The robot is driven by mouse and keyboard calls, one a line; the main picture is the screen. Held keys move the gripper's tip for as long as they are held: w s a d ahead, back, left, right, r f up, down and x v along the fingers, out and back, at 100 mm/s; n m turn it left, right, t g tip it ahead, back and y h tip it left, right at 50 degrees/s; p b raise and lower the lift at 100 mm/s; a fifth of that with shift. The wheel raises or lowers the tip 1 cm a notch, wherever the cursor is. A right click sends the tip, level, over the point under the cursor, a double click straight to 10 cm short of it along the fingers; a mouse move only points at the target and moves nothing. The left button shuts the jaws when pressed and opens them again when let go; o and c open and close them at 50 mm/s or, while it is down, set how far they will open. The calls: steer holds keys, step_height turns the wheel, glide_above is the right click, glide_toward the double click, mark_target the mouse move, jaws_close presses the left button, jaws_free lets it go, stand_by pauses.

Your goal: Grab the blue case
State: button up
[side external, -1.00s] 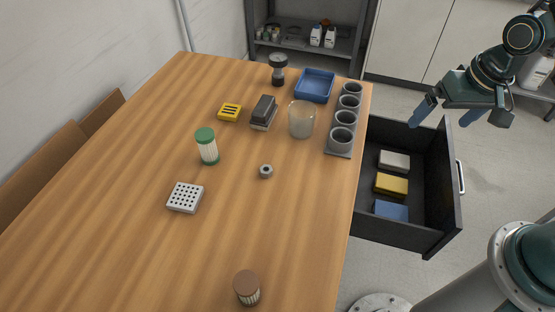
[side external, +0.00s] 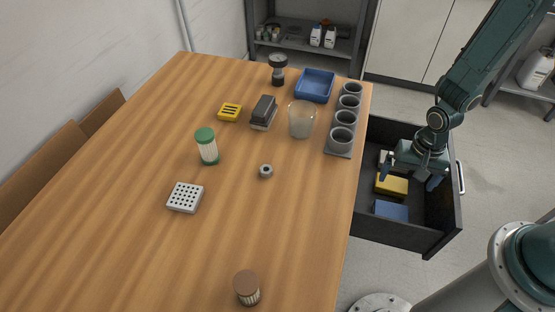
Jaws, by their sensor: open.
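The blue case (side external: 390,210) lies flat at the near end of an open black drawer (side external: 415,240) beside the table. A yellow case (side external: 391,185) lies just behind it in the same drawer. A white case (side external: 384,155) behind that is mostly hidden by my gripper. My gripper (side external: 409,180) points down into the drawer, open, with its fingers to either side of the yellow case's area. It is behind the blue case in the picture, apart from it. I cannot tell whether a finger touches the yellow case.
The drawer walls surround the cases, with a handle (side external: 460,178) on the right. The wooden table (side external: 110,190) is to the left. A rack of grey cups (side external: 341,139), a clear beaker (side external: 301,119) and a blue tray (side external: 315,86) stand near its drawer-side edge.

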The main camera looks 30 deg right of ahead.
steer(key=shift+s+f, duration=0.25)
steer(key=shift+f, duration=0.5)
glide_above(392, 211)
steer(key=shift+a+f, duration=0.2)
steer(key=shift+f, duration=4.05)
steer(key=shift+f, duration=0.1)
steer(key=shift+d+f, duration=0.15)
steer(key=shift+f, duration=2.35)
steer(key=shift+c, duration=0.4)
steer(key=c, duration=0.6)
